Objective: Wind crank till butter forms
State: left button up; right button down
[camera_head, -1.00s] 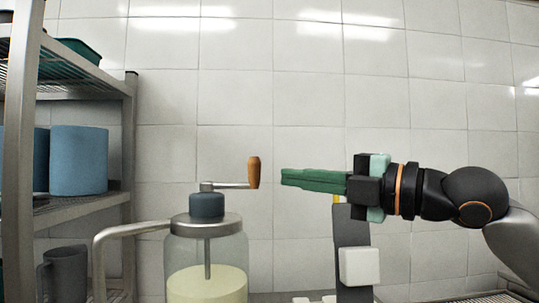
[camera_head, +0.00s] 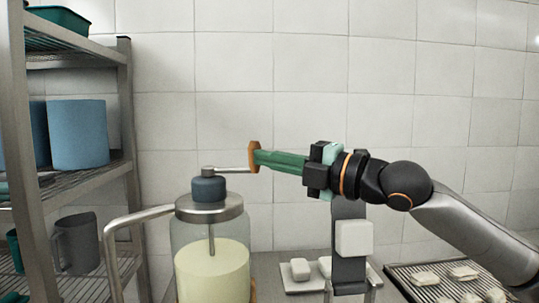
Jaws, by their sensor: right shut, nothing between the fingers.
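The churn is a glass jar (camera_head: 208,262) with pale yellow liquid in it, a metal lid (camera_head: 208,207) and a dark blue cap (camera_head: 208,189). A metal crank arm (camera_head: 231,169) runs right from the cap to an upright orange-brown handle (camera_head: 253,150). My right gripper (camera_head: 259,158) comes in from the right with its green fingers shut and empty. Its tips overlap the lower part of the handle in the picture; I cannot tell whether they touch it. My left gripper is out of view.
A metal shelf (camera_head: 122,110) at the left holds blue containers (camera_head: 78,134) and a grey mug (camera_head: 77,245). The jar's metal side handle (camera_head: 113,250) bends toward it. A scale-like stand (camera_head: 353,240) and a rack with pale blocks (camera_head: 426,278) are at the right.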

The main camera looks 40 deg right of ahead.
jog(key=shift+w+d, duration=0.1)
dwell(0.3)
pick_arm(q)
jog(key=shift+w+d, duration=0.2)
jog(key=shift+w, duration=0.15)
pick_arm(e)
jog(key=shift+w+d+n+y, duration=0.1)
jog(key=shift+d+n+y, duration=0.05)
jog(key=shift+n+y, duration=0.2)
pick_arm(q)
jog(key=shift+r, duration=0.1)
